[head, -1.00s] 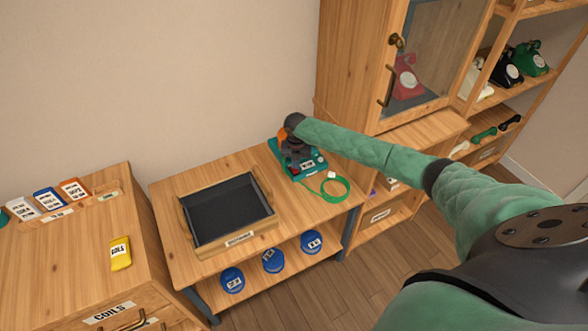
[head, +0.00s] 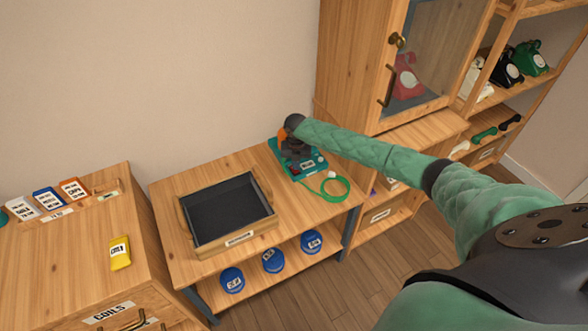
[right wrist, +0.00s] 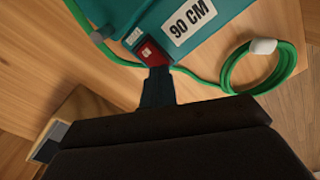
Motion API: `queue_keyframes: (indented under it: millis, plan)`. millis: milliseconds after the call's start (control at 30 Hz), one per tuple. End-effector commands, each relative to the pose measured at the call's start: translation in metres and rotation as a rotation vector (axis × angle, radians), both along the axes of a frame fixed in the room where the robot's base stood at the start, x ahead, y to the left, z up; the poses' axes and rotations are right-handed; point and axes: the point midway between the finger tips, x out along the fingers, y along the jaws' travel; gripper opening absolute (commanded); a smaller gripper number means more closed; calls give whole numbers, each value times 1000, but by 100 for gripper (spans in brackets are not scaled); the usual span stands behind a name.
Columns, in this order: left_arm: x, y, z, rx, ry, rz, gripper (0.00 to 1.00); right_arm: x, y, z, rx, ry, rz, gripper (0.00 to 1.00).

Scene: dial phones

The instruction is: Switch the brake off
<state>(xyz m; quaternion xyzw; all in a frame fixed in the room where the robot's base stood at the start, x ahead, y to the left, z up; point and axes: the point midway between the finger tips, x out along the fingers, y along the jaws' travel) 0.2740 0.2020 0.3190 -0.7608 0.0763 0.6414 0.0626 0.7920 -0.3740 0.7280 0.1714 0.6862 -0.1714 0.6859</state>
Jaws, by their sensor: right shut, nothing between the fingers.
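The teal device (head: 312,170) with a green cable stands at the right end of the bench. In the right wrist view its teal top (right wrist: 203,38) bears a "90 CM" label, and a red switch (right wrist: 149,53) in a dark frame sits at its edge. I take this to be the brake switch; its on or off position cannot be told. My right gripper (head: 298,152) is over the device and hides part of it. In the right wrist view its shut fingertips (right wrist: 157,75) are at the near edge of the switch, touching or very close. My left gripper is not in view.
A dark-lined wooden tray (head: 183,212) stands left of the device on the bench. The coiled green cable (head: 347,190) lies at the device's right. The wooden cabinet (head: 345,60) rises close behind my right forearm. Blue spools (head: 272,260) are on the shelf below.

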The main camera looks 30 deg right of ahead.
Motion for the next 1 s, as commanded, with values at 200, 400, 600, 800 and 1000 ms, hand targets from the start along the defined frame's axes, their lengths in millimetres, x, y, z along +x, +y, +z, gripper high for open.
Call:
queue_keyframes:
  millis: [200,400,600,800,1000]
  plan:
    - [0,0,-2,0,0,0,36,0,0,-3,0,0,0,0]
    - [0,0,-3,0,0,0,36,0,0,-6,0,0,0,0]
    - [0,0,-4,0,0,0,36,0,0,-8,0,0,0,0]
    - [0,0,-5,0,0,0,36,0,0,-10,0,0,0,0]
    - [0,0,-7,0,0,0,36,0,0,-13,0,0,0,0]
